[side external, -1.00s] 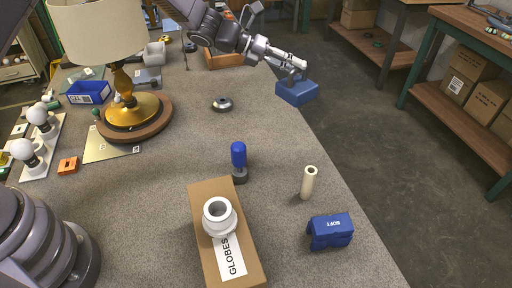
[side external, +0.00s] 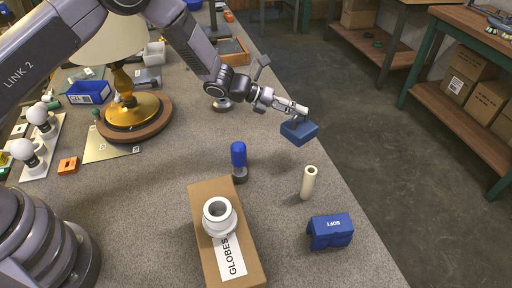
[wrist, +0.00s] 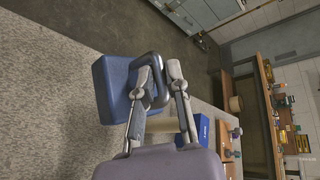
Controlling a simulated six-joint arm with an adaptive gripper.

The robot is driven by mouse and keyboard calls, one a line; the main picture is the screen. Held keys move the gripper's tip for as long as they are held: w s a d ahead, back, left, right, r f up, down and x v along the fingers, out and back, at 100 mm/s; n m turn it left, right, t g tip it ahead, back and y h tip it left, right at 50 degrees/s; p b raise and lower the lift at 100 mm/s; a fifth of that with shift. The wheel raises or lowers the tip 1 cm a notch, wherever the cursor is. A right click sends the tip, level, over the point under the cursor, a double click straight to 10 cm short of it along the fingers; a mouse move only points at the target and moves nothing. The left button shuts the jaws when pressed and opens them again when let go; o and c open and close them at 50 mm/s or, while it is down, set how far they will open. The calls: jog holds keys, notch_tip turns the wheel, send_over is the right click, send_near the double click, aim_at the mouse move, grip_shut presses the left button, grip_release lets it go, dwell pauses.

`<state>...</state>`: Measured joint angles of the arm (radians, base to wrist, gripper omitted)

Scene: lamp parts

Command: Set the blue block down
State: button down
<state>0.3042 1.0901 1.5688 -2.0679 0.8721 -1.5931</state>
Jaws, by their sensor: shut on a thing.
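The blue block (side external: 299,131) hangs from my gripper (side external: 304,111) near the right edge of the grey table in the side view. My gripper is shut on a part at the block's top. In the wrist view the block (wrist: 115,88) sits left of my gripper fingers (wrist: 160,80), with a dark loop-like handle between them. The block appears held above the table surface; its exact height I cannot tell.
A blue-topped cylinder (side external: 239,160) and a GLOBES box (side external: 204,190) are to the left. The lamp (side external: 134,112) stands further left. Bare tabletop lies between.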

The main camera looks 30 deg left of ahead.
aim_at(294, 136)
jog(key=shift+w+f, duration=0.1)
jog(key=shift+f, duration=4.15)
jog(key=shift+f, duration=0.2)
jog(key=c, duration=1.1)
grip_release()
jog(key=shift+f, duration=0.15)
